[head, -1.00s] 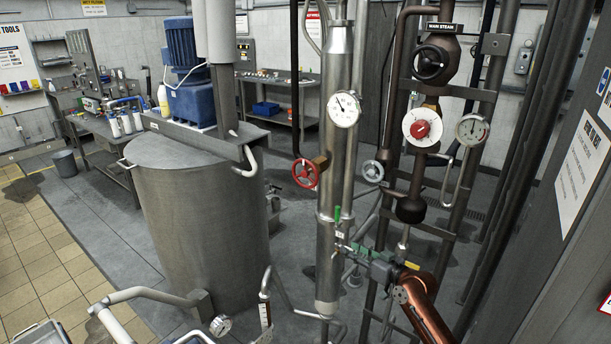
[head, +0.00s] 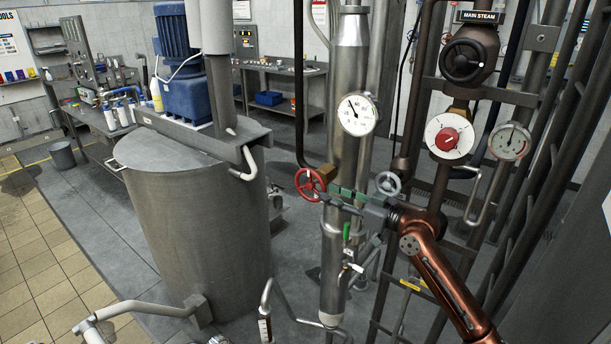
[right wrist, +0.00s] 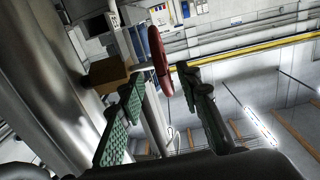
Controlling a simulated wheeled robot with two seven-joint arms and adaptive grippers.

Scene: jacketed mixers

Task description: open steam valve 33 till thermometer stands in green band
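A red handwheel (head: 310,183) sits on a pipe left of the steel column; no number is legible on it. It shows nearly edge-on in the right wrist view (right wrist: 159,58). My right gripper (head: 328,195) is open close to the wheel, its green-padded fingers pointing at it. In the right wrist view, the wheel lies ahead between the gripper's spread fingertips (right wrist: 160,78), and I see no grip on it. A round white dial (head: 357,114) on the column has its needle pointing up-left; its bands are too small to read. My left gripper is not in view.
The main steam valve (head: 467,60), a white dial with a red knob (head: 449,137) and another gauge (head: 510,143) are on the right pipes. A large steel tank (head: 197,225) stands left.

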